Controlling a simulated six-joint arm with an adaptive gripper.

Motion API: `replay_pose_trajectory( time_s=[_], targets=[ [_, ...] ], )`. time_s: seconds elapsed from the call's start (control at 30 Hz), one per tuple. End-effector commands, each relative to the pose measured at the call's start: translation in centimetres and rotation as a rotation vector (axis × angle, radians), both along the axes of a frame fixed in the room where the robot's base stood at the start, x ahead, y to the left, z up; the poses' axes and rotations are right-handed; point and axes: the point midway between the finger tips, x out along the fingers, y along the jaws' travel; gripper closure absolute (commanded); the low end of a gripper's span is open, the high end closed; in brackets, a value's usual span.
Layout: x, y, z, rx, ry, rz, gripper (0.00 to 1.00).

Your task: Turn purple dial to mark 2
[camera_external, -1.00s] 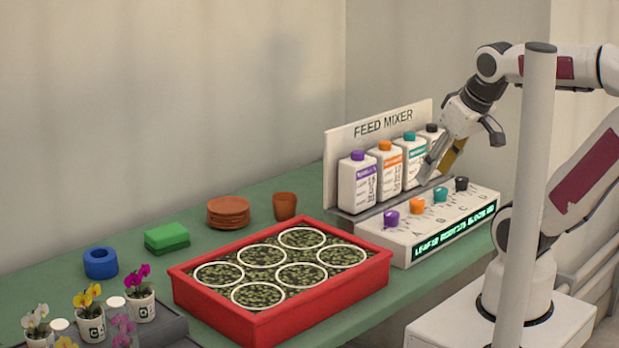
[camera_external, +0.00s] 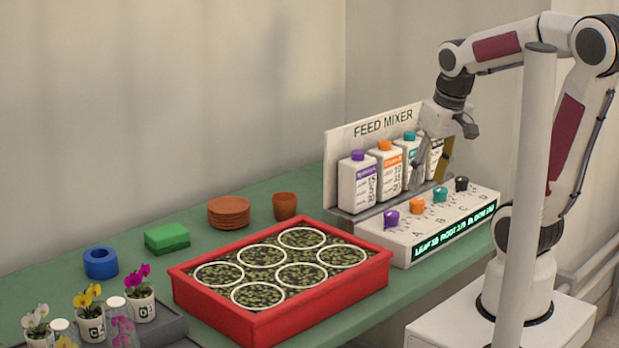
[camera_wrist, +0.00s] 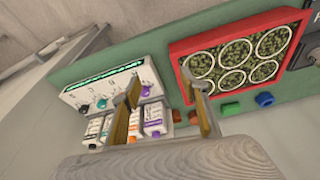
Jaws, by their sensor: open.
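The purple dial (camera_external: 391,218) is the leftmost of several dials on the white feed mixer panel (camera_external: 440,222), at letter A. In the wrist view the purple dial (camera_wrist: 138,73) shows beside one finger. The panel has a lit green display (camera_external: 453,231) along its front. Small marks sit around the dials, but the numbers are too small to read. My gripper (camera_external: 431,172) is open and empty, above and behind the dials and in front of the bottles. In the wrist view my gripper (camera_wrist: 160,93) has its two fingers apart with nothing between them.
Orange (camera_external: 417,206), teal (camera_external: 440,194) and black (camera_external: 461,184) dials stand to the right of the purple one. Several bottles (camera_external: 389,169) stand on the shelf behind. A red tray (camera_external: 280,322) sits left of the panel. A grey post (camera_external: 534,200) stands in front of my arm.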

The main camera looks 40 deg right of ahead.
Motion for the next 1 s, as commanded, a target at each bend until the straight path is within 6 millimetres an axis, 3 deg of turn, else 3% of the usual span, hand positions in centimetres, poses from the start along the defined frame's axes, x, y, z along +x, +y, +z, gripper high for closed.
replay_pose_trajectory(
  time_s=[0.57, 1.0],
  targets=[
    [6.3, -4.0, -3.4, 0.065, 0.152, -0.303, 0.56],
    [11.4, -7.7, -7.2, 0.116, 0.235, -0.653, 0.56]
  ],
)
